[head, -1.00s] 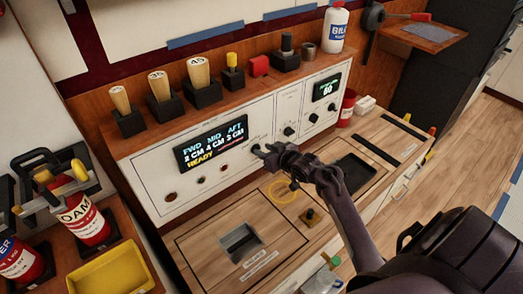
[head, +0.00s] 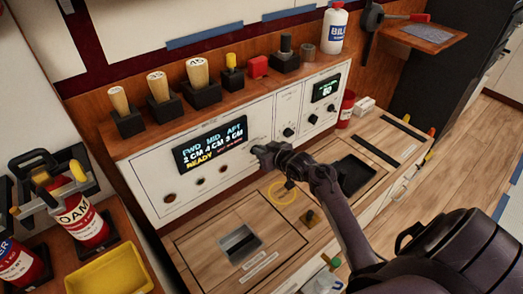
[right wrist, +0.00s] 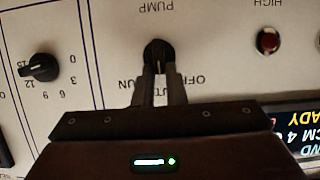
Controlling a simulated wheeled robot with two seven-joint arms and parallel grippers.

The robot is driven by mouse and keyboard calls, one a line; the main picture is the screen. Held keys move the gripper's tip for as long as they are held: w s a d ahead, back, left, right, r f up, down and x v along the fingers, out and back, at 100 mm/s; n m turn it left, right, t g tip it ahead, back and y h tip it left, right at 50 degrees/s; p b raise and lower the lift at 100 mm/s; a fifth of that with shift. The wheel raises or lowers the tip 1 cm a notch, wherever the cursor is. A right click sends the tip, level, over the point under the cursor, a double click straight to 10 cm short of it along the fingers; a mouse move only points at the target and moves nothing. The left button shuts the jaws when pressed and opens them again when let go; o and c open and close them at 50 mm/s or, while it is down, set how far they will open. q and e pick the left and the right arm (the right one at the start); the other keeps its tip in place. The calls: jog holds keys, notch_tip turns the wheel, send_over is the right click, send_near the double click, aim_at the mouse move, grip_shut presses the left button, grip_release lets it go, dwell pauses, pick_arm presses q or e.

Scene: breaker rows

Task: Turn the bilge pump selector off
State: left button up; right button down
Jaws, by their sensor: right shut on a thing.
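The black pump selector knob (right wrist: 159,55) is on the white panel, under an upside-down "PUMP" label in the right wrist view. "OFF" and part of "RUN" show on either side of the fingers, while the middle label is partly hidden. My right gripper (right wrist: 159,76) is shut on the knob. The knob's exact pointing direction is hard to tell. In the head view my right gripper (head: 259,152) is against the panel, just right of the lit display (head: 211,144), and covers the knob. My left gripper is not in view.
A numbered dial (right wrist: 40,67) and a dark red lamp marked HIGH (right wrist: 268,40) flank the selector. Handles in black blocks (head: 201,86) and a white bottle (head: 334,30) stand on the shelf above. A yellow tray (head: 109,270) is at lower left.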

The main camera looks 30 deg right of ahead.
jog(key=shift+a, duration=0.1)
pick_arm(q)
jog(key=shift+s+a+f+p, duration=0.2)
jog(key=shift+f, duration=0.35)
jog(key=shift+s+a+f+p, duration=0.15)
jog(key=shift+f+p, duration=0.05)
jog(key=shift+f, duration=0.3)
pick_arm(e)
jog(key=shift+a+f+n+t+h, duration=0.1)
jog(key=shift+a+n+t+h, duration=0.15)
jog(key=shift+n+h, duration=0.65)
jog(key=shift+a+f+n+t+h, duration=0.15)
jog(key=shift+a+n+h, duration=0.25)
jog(key=shift+n, duration=0.75)
jog(key=shift+a+f+n+t+h, duration=0.1)
jog(key=shift+a+n+t+h, duration=0.1)
jog(key=shift+n+h, duration=0.75)
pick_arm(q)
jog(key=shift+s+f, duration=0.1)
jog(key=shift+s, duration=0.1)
pick_arm(e)
jog(key=c, duration=1.5)
grip_release()
jog(key=shift+s+y, duration=0.1)
jog(key=shift+y, duration=0.15)
